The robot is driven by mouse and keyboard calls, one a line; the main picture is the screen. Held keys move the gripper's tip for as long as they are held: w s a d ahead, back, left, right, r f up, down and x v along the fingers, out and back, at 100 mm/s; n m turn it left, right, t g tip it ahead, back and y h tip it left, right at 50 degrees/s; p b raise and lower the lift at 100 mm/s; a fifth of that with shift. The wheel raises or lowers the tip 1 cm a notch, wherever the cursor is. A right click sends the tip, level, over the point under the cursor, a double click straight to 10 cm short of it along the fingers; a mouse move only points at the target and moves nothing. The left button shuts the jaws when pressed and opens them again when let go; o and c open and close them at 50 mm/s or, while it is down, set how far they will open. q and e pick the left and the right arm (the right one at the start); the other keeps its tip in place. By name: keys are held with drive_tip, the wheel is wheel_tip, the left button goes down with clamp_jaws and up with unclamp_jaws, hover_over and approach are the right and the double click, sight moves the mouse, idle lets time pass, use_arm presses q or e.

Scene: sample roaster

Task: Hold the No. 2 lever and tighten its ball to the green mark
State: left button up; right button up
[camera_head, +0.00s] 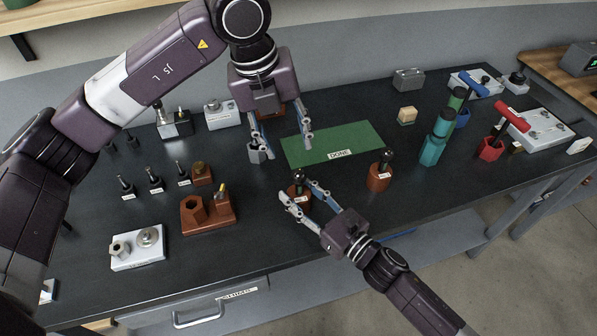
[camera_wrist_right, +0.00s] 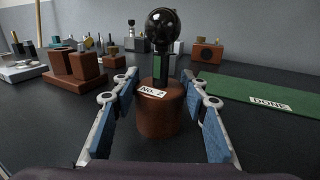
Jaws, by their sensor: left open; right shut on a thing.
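The No. 2 lever stands upright in the head view, with a black ball (camera_head: 298,175) on top of a brown round base (camera_head: 299,191). In the right wrist view the glossy ball (camera_wrist_right: 162,30) sits on a dark stem, and a green mark (camera_wrist_right: 185,72) shows below it. The base (camera_wrist_right: 158,115) carries the label "No. 2". My right gripper (camera_head: 296,190) is shut on the base, one finger on either side; its fingers (camera_wrist_right: 160,104) show low in the wrist view. My left gripper (camera_head: 285,150) is open and empty, above and behind the lever, pointing down.
A green DONE mat (camera_head: 345,138) lies behind the lever. Another ball-topped lever on a brown base (camera_head: 379,179) stands to the right. A brown block holder (camera_head: 208,214) is on the left. Teal (camera_head: 434,148) and red (camera_head: 490,148) tools stand farther right.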

sight(298, 173)
use_arm(q)
drive_tip(key=f+n, duration=0.1)
drive_tip(key=f, duration=0.2)
drive_tip(key=w+d+f+n, duration=0.1)
drive_tip(key=f+n, duration=0.1)
drive_tip(key=f, duration=0.2)
drive_tip(key=d+f+n, duration=0.1)
drive_tip(key=f+n, duration=0.1)
drive_tip(key=f, duration=0.2)
drive_tip(key=shift+w+d+f, duration=0.1)
drive_tip(key=shift+w, duration=0.05)
idle(0.3)
clamp_jaws()
